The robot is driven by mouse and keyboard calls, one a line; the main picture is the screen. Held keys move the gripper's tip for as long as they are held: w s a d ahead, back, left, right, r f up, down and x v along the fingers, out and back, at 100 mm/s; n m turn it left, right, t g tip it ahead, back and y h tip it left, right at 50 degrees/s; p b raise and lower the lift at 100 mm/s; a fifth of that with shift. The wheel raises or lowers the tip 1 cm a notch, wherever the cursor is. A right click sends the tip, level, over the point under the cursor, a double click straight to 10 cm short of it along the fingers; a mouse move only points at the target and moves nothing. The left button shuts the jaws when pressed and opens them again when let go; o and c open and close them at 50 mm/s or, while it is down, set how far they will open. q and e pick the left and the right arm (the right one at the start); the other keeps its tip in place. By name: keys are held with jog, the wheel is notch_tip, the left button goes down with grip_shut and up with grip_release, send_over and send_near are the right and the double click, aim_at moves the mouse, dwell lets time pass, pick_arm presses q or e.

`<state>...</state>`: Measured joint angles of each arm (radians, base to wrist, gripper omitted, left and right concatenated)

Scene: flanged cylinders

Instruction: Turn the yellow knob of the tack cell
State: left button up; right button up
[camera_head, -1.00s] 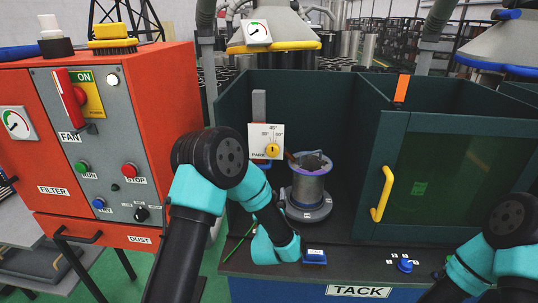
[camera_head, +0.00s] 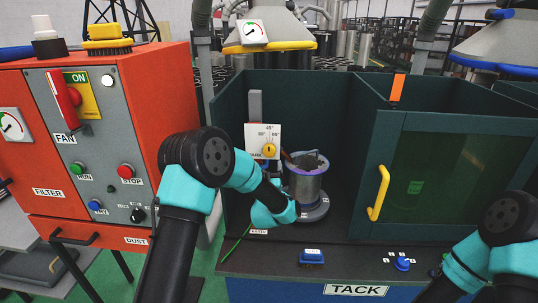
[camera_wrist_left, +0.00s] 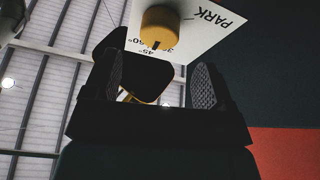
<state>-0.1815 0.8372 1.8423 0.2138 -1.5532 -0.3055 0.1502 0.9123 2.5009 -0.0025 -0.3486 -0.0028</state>
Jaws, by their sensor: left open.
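The yellow knob (camera_head: 269,150) sits on a white dial plate (camera_head: 254,135) marked PARK and with angles, at the back left inside the dark green tack cell. In the left wrist view the knob (camera_wrist_left: 160,27) shows beyond my fingertips, roughly between them, with a dark mark on its edge. My left gripper (camera_wrist_left: 157,80) is open, both ridged fingers apart, with no contact on the knob visible. In the head view my left gripper (camera_head: 272,170) is small and partly hidden just below the knob. My right arm shows at the lower right; its gripper is not visible.
A flanged metal cylinder (camera_head: 306,178) stands on a round base close to the right of my left gripper. The cell's door with a yellow handle (camera_head: 378,192) is to the right. A blue button (camera_head: 311,257) and blue knob (camera_head: 402,263) sit on the front ledge. An orange filter cabinet (camera_head: 163,80) stands left.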

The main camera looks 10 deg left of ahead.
aim_at(269, 153)
pick_arm(q)
jog(key=x, duration=0.6)
jog(key=shift+w+r, duration=0.1)
jog(key=shift+w, duration=0.15)
jog(key=shift+c, duration=0.2)
jog(key=c, duration=1.2)
